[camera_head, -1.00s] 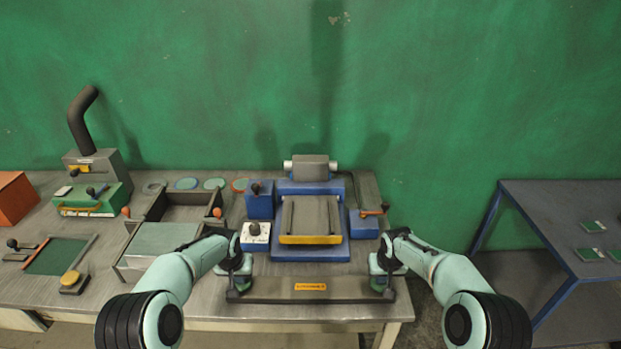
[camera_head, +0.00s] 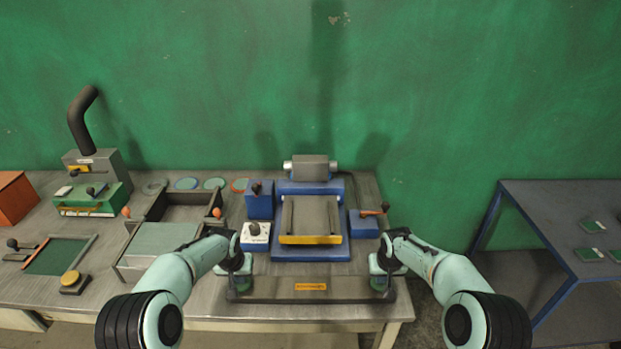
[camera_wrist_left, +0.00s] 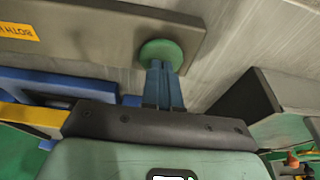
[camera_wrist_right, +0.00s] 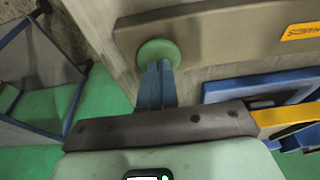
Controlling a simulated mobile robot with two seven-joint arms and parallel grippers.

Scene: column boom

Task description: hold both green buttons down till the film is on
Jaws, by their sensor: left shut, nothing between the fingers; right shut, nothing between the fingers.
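A long grey bar (camera_head: 300,291) with an orange label lies along the table's front edge, a round green button at each end. My left gripper (camera_wrist_left: 161,67) is shut and empty, its fingertips in front of the left green button (camera_wrist_left: 161,52). My right gripper (camera_wrist_right: 156,67) is shut and empty, its fingertips in front of the right green button (camera_wrist_right: 158,53). The tips overlap the buttons in the wrist views; I cannot tell whether they touch or press them. Behind the bar stands a blue machine (camera_head: 309,254) with a grey bed and yellow front edge. I cannot make out any film.
A white box with a black knob (camera_head: 255,237) stands left of the machine, an orange-handled lever (camera_head: 372,212) right of it. Grey trays (camera_head: 158,240) and a yellow button (camera_head: 71,282) lie further left. A blue-framed table (camera_head: 560,210) stands apart at the right.

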